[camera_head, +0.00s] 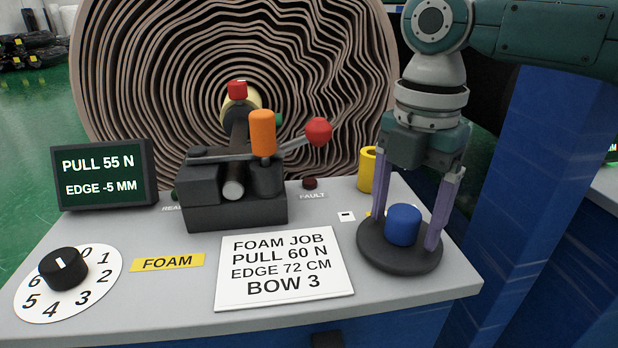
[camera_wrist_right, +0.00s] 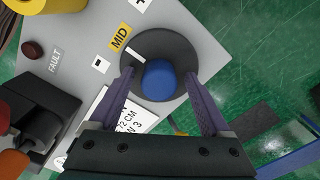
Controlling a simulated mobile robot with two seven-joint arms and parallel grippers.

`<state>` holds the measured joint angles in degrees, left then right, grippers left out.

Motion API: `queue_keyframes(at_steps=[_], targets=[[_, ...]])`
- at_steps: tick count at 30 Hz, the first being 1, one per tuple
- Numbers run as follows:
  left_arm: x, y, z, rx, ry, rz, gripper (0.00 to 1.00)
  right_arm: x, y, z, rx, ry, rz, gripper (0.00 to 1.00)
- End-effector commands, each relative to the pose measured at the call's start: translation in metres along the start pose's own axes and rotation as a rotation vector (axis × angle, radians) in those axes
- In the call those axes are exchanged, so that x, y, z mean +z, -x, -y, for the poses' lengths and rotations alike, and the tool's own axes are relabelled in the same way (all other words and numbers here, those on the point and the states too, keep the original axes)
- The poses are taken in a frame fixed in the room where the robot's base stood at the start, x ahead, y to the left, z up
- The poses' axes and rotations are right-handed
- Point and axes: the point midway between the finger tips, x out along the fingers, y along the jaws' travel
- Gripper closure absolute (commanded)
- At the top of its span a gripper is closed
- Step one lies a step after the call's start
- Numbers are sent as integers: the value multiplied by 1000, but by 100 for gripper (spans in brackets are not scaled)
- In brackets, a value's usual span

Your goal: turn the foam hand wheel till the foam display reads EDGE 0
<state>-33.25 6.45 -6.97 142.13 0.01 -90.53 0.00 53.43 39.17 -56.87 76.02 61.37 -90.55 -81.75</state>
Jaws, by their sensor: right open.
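The foam display (camera_head: 104,174) at the left of the console reads PULL 55 N and EDGE -5 MM. The foam hand wheel (camera_head: 386,259) is a dark round disc at the console's right corner with an upright blue knob (camera_head: 404,224) on it. My right gripper (camera_head: 405,231) points down over the wheel, open, with one purple finger on each side of the knob. In the wrist view the knob (camera_wrist_right: 160,80) sits between the fingertips, with gaps showing. A white mark on the wheel (camera_wrist_right: 166,42) points towards the yellow MID label (camera_wrist_right: 120,38). My left gripper is not in view.
A job card (camera_head: 284,268) reads FOAM JOB, PULL 60 N, EDGE 72 CM, BOW 3. A numbered dial (camera_head: 64,270) is at the left. A lever block (camera_head: 237,209) with orange and red knobs stands mid-console. A yellow cylinder (camera_head: 366,170) is left of my right gripper. A large roll (camera_head: 150,70) stands behind.

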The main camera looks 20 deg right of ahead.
Motion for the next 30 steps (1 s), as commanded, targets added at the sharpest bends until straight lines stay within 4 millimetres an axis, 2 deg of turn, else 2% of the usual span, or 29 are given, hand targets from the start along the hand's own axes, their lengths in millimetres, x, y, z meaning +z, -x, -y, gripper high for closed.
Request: queue_keyframes(at_steps=[8,30], targets=[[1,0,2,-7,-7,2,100,0,-2,0,0,0,0,19],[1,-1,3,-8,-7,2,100,0,-2,0,1,0,0,100]])
